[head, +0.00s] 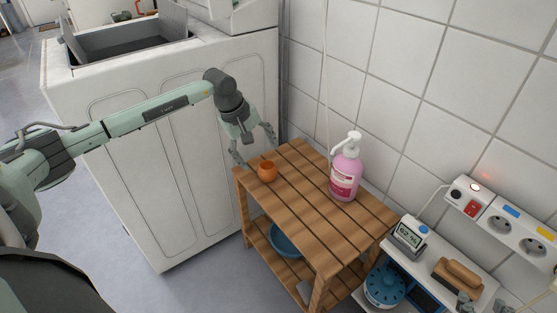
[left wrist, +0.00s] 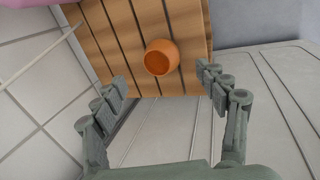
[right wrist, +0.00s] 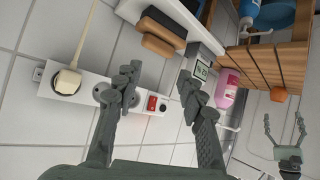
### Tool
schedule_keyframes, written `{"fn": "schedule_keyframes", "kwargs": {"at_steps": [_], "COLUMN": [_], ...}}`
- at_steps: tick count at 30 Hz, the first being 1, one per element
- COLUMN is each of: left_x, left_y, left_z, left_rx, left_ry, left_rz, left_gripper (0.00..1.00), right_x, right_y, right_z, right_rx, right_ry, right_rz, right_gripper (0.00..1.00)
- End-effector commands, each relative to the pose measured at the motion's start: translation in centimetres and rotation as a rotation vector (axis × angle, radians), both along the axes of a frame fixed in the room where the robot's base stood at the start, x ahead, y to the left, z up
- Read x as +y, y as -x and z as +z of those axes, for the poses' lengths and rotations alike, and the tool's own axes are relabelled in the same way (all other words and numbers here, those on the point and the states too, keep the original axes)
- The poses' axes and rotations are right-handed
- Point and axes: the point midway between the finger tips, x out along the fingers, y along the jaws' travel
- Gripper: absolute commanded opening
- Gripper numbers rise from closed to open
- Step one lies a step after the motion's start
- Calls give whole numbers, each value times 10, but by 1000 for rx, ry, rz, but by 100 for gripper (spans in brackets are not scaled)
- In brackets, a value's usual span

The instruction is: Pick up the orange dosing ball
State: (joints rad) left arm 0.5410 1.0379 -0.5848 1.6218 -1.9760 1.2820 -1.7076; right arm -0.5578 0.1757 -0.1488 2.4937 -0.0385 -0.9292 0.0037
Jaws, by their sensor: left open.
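The orange dosing ball (head: 267,171) stands on the far end of the slatted wooden table (head: 310,215). It is a small round cup with an open top. In the left wrist view the ball (left wrist: 161,57) lies ahead of my left gripper (left wrist: 160,88), between the lines of its spread fingers and apart from them. In the head view my left gripper (head: 254,148) is open and empty, just above and behind the ball. My right gripper (right wrist: 155,80) is open in the right wrist view, near the wall sockets, with nothing between its fingers. The ball (right wrist: 279,94) also shows there.
A pink pump bottle (head: 345,170) stands on the table, right of the ball. A white washing machine (head: 190,130) is left of the table. A blue bowl (head: 286,240) sits on the lower shelf. A small stand at right holds a display clock (head: 409,233) and a brush (head: 458,277).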

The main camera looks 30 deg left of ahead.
Motion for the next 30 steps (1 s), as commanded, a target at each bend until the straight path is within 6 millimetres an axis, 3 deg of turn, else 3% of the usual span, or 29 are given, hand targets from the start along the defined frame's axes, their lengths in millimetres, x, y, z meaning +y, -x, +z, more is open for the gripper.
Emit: {"fn": "schedule_keyframes", "kwargs": {"at_steps": [16,26,30], "left_x": [-10,-10,-10], "left_y": [-20,-22,-22], "left_z": [-66,-73,-73], "left_rx": [1,0,0], "left_ry": [4,1,1], "left_rz": [1,0,0], "left_gripper": [73,73,56], "right_x": [9,11,11], "right_y": [-7,-8,-8], "right_z": [10,13,13], "right_rx": [-61,-73,-73], "right_ry": [-24,-29,-29], "right_rz": [16,19,19], "right_gripper": [40,40,40]}}
